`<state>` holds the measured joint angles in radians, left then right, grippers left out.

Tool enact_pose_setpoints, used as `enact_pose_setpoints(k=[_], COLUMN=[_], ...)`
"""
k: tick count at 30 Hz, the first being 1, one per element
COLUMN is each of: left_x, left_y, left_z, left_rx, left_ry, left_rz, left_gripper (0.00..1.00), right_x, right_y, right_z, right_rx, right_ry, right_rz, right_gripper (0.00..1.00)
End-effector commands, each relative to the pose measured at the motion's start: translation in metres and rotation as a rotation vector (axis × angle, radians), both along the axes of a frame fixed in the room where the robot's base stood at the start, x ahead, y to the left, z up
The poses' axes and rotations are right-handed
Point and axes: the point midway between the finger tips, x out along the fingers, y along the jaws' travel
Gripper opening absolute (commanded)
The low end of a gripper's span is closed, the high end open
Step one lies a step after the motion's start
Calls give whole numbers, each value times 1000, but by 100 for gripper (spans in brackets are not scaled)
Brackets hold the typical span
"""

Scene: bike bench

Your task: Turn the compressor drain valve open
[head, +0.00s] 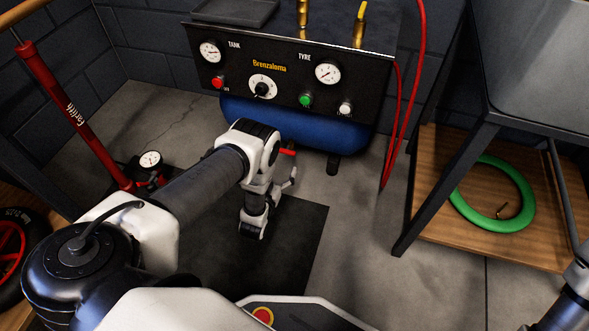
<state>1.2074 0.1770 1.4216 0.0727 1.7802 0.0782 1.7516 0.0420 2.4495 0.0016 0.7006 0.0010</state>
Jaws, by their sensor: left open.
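The compressor (240,68) stands against the back wall, with a black front panel over a blue tank (315,133). A small red lever (288,152) shows low at the front of the tank, beside my left wrist; it looks like the drain valve handle. The valve body is hidden behind my arm. My left gripper (289,182) is open just below the red lever, partly hidden by my wrist. I cannot tell whether it touches the lever. My right gripper is out of view; only a piece of my right arm shows at the lower right edge.
The panel carries gauges, a dial and red, green and white knobs. A red hose (400,120) hangs at its right. A red floor pump (75,115) stands left. A wooden shelf (440,165) with a green tyre (525,190) is right. A dark mat (300,235) lies on open floor.

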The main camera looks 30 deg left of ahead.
Motion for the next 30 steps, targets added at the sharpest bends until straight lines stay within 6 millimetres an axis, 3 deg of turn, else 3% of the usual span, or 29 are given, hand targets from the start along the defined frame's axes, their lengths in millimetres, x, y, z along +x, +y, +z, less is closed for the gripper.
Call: enact_pose_setpoints(k=[5, 15, 23, 26, 28, 29, 30], left_x=[14, 70, 74, 74, 74, 74, 74], left_y=[4, 17, 18, 18, 18, 18, 18], left_z=[-5, -5, -1, -1, -1, -1, -1], left_rx=[0, 0, 0, 0, 0, 0, 0], left_ry=[1, 4, 5, 5, 5, 5, 5], left_rz=[0, -1, -1, -1, -1, -1, -1], left_gripper=[90, 90, 90, 61, 36, 29, 29], right_x=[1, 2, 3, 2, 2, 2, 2], right_y=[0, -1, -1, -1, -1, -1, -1], right_z=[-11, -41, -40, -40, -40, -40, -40], right_rx=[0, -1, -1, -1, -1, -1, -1], right_ry=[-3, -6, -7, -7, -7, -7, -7], right_rz=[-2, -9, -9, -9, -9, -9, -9], right_gripper=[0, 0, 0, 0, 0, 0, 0])
